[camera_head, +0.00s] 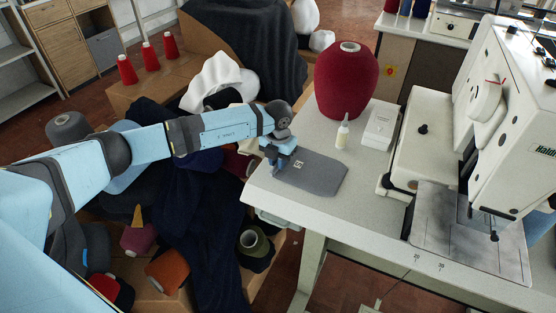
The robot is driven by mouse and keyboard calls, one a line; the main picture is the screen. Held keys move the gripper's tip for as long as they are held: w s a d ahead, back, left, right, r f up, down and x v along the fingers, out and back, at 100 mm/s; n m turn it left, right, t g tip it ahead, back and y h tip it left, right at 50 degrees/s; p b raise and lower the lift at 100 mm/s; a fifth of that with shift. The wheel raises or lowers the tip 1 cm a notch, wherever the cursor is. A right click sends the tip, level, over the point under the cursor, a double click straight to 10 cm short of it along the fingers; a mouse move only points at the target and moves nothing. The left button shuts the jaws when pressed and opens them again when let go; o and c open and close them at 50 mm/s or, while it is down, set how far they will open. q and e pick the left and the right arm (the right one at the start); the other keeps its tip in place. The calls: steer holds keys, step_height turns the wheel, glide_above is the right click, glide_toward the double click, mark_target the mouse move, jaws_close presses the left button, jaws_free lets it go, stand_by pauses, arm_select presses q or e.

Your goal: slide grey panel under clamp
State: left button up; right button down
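The clamp area of the white sewing machine (527,135) is at the right, above a grey metal plate (465,240). The clamp itself is partly hidden by the machine head. My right gripper is out of view.
A large dark red yarn cone (346,85), a small bottle (342,133) and a white box (380,127) stand behind the panel. The table top (350,215) is bare between panel and plate.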

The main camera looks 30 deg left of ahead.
arm_select(q)
steer(key=shift+r, duration=0.15)
steer(key=shift+r+p, duration=1.65)
steer(key=shift+r, duration=0.75)
